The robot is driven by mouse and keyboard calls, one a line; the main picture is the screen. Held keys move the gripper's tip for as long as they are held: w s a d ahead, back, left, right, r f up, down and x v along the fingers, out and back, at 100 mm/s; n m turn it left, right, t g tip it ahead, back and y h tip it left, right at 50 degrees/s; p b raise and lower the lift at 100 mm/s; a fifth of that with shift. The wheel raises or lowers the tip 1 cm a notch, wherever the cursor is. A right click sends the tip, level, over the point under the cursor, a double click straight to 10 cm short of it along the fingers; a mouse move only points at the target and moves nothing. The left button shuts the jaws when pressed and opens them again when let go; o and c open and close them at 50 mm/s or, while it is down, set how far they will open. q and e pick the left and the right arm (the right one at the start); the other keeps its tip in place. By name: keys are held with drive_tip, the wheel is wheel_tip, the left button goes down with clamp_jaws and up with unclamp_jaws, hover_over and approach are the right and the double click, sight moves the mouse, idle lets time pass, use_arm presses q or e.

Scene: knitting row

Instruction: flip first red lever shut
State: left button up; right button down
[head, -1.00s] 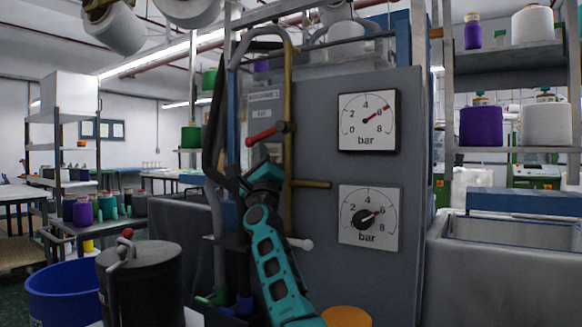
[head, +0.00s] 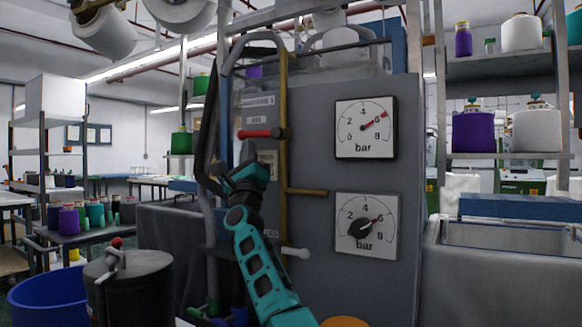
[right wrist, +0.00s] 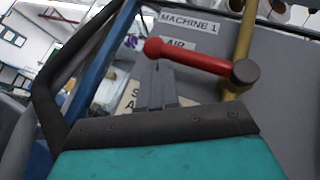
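The red lever (head: 258,133) is on the yellow pipe of the grey machine panel. It points left from its dark pivot and lies about level across the pipe. In the right wrist view the lever (right wrist: 195,58) has a round red end at left, below the MACHINE 1 label and over the AIR label. My right gripper (head: 247,152) is just below the lever in the head view. In the wrist view its grey fingers (right wrist: 157,70) are together, tips close under the lever's red end; I cannot tell whether they touch. My left gripper is not in view.
Two bar gauges (head: 365,127) are on the panel, right of my arm. A yellow stub pipe (head: 307,192) and a white-ended handle (head: 296,252) stick out lower. Dark hoses (head: 205,150) run left of the pipe. A dark lidded pot (head: 133,285) and a blue tub (head: 48,295) stand lower left.

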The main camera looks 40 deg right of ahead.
drive_tip(key=shift+s+r, duration=0.1)
drive_tip(key=shift+r, duration=0.25)
drive_tip(key=v, duration=1.3)
drive_tip(key=shift+f, duration=0.3)
